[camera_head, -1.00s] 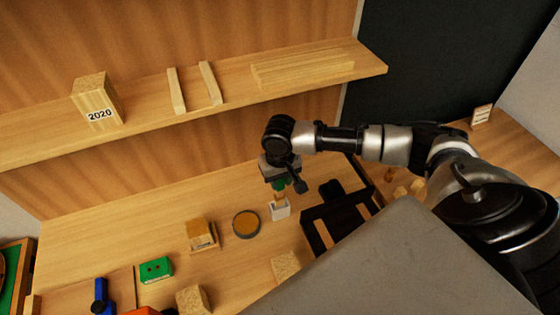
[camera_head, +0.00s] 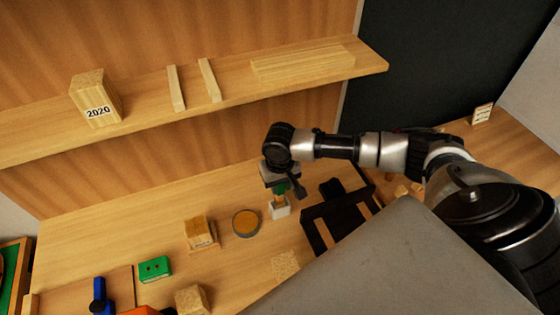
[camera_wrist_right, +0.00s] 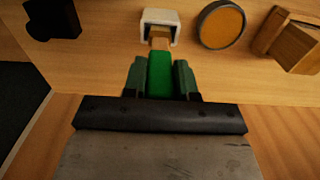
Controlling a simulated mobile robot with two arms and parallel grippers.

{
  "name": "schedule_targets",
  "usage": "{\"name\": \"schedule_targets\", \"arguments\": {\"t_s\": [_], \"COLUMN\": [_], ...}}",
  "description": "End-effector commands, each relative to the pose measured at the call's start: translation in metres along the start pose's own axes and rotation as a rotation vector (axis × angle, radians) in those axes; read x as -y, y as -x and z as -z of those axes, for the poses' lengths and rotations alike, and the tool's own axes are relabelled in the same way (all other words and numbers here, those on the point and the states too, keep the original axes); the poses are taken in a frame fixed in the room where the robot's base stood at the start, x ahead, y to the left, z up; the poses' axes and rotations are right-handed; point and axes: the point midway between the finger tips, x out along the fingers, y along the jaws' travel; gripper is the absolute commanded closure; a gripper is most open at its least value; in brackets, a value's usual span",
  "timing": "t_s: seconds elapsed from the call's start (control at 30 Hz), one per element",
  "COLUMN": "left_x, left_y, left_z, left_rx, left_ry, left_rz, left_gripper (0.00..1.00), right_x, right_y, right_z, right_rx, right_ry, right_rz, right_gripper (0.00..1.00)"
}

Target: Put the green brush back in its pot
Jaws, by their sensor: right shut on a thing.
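The green brush (camera_wrist_right: 160,72) has a green handle and a pale wooden lower end. My right gripper (camera_head: 279,186) is shut on its green handle and holds it roughly upright. The white pot (camera_head: 281,211) stands on the bench directly below the gripper. In the right wrist view, the brush's lower end overlaps the opening of the pot (camera_wrist_right: 160,16). How deep the end sits in the pot is hard to tell. My left gripper is not in view.
A round tin with an orange-brown top (camera_head: 246,223) and a wooden block (camera_head: 200,233) stand left of the pot. A dark rack (camera_head: 340,213) is close on its right. A shelf (camera_head: 220,96) runs along the wall behind. Bare bench lies behind the tin.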

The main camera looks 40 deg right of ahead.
Motion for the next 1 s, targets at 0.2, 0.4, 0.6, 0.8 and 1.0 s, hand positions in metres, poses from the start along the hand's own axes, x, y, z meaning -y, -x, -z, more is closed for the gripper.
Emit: {"name": "schedule_targets", "arguments": {"t_s": [0.2, 0.4, 0.6, 0.8, 1.0], "left_x": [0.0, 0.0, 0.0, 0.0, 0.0], "left_y": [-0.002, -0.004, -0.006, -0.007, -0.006], "left_z": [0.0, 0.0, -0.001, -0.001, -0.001], "left_rx": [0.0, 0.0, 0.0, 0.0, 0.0], "left_ry": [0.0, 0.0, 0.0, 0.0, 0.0], "left_rz": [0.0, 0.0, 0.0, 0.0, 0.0], "left_gripper": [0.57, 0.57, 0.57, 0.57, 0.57], "right_x": [0.0, 0.0, 0.0, 0.001, 0.0], "right_y": [-0.007, -0.013, -0.019, -0.023, -0.023], "right_z": [0.0, 0.0, 0.0, 0.0, 0.0], "right_rx": [0.001, 0.001, 0.001, 0.0, 0.0], "right_ry": [0.0, -0.001, -0.001, 0.0, 0.0], "right_rz": [0.0, 0.0, 0.001, 0.001, 0.001], "right_gripper": [1.0, 1.0, 1.0, 1.0, 0.43]}}
